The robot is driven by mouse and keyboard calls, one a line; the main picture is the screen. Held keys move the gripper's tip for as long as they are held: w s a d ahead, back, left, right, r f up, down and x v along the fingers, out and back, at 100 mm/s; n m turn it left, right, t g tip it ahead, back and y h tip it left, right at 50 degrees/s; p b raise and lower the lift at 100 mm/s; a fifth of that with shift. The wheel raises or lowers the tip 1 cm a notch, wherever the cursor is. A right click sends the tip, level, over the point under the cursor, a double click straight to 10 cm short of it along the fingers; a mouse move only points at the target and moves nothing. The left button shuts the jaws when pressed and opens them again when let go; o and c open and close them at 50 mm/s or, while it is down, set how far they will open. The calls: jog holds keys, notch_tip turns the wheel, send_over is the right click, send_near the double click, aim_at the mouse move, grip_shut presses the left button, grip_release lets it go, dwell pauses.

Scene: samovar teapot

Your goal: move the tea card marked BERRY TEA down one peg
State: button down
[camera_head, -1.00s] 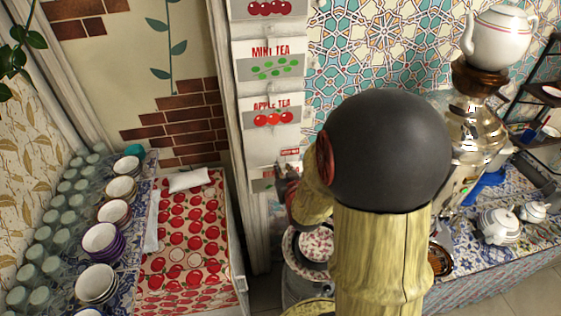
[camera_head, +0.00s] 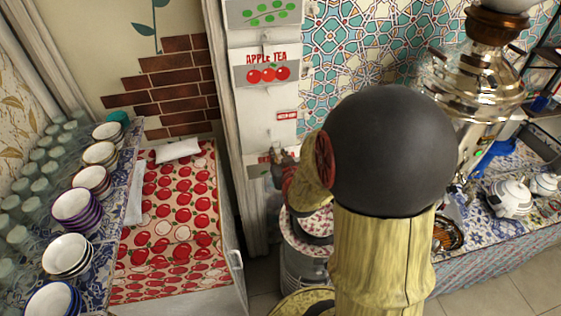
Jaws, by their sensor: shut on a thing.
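The APPLE TEA card (camera_head: 267,75), with red fruit, hangs higher on the same panel. A bare white stretch lies between the two cards, with a small red label (camera_head: 287,116) at its right.
A green-dotted card (camera_head: 264,13) hangs at the top. A samovar (camera_head: 475,75) and white teapots (camera_head: 510,197) stand right on a patterned counter. Stacked bowls (camera_head: 77,212) and glasses stand left, beside a red apple-patterned cloth (camera_head: 170,230). A round metal container (camera_head: 305,262) stands below my gripper.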

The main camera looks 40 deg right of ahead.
jog(key=w+f+b, duration=0.1)
jog(key=f+b, duration=0.1)
jog(key=w+d+f+b, duration=0.1)
jog(key=f+b, duration=0.1)
jog(key=b, duration=0.1)
jog(key=w+d+f+b, duration=0.1)
jog(key=f+b, duration=0.1)
jog(key=shift+w+d+f, duration=0.1)
jog(key=shift+w+f, duration=0.25)
jog(key=shift+f, duration=0.05)
jog(key=r+b+x, duration=0.2)
jog(key=x, duration=0.8)
jog(key=shift+w+d, duration=0.45)
dwell(0.7)
jog(key=c, duration=1.6)
grip_release()
jog(key=shift+c, duration=0.2)
